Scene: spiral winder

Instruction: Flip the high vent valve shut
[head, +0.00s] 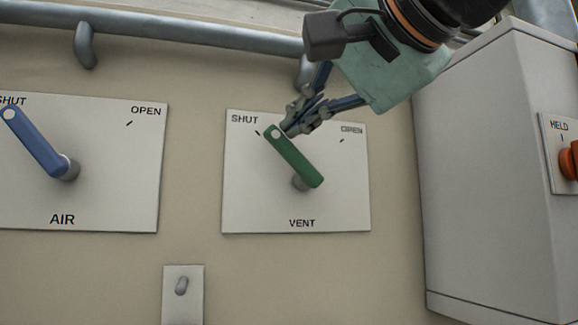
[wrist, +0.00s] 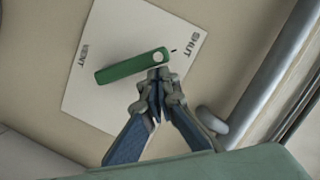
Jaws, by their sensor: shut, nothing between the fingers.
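The vent valve has a green lever (head: 294,157) on a white plate (head: 245,210) marked SHUT, OPEN and VENT. The lever's end with the pale dot points up and left, close to the SHUT mark. In the wrist view the green lever (wrist: 125,68) lies across the plate (wrist: 95,112), its dotted end near the SHUT tick. My gripper (head: 288,130) is shut and empty. Its fingertips are right beside the lever's dotted end, on the OPEN side; I cannot tell if they touch. In the wrist view my gripper (wrist: 160,75) is just below that end.
An AIR valve with a blue lever (head: 35,143) is at the left, pointing to SHUT. A grey cabinet (head: 490,170) with an orange knob (head: 569,160) juts out at the right. A pipe (head: 180,28) runs along the top. A small grey toggle (head: 181,286) is below.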

